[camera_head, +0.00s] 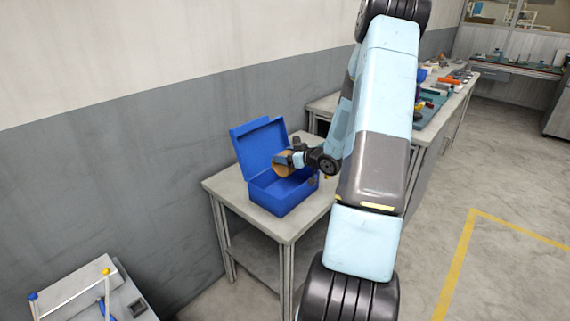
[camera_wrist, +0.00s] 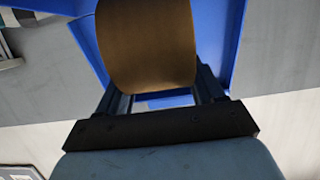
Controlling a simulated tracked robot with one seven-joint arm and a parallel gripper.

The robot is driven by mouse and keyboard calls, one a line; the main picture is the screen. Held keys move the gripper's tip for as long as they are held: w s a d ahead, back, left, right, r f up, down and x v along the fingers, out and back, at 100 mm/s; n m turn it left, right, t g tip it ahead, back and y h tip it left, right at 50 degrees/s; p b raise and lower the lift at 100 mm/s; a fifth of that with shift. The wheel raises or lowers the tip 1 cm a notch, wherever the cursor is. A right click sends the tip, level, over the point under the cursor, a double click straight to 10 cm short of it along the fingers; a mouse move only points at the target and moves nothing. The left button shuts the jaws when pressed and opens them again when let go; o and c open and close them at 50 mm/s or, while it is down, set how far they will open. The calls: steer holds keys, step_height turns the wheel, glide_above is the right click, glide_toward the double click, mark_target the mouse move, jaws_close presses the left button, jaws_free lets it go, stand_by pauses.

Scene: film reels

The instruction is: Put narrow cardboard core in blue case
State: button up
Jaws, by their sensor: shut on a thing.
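The blue case (camera_head: 284,200) stands with its lid raised on a small grey table. My gripper (camera_head: 291,160) is over the case's opening, near the lid. It is shut on the brown cardboard core (camera_head: 284,163), which is held at the mouth of the case. In the wrist view the cardboard core (camera_wrist: 146,45) sits between my gripper's fingers (camera_wrist: 160,85), with blue walls of the case (camera_wrist: 232,40) around it. The core's far end and the case floor are mostly hidden. I cannot tell whether the core touches the case.
The small grey table (camera_head: 225,190) has bare top to the left of the case. A grey wall (camera_head: 120,165) runs behind it. A long bench (camera_head: 450,100) with several tools lies to the right, behind my arm. A device with rods (camera_head: 85,295) stands at lower left.

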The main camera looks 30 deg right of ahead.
mark_target(285, 172)
steer(key=shift+w+a+f, duration=0.1)
steer(key=shift+w+f, duration=0.15)
steer(key=shift+f, duration=1.5)
steer(key=shift+f, duration=0.6)
steer(key=o, duration=1)
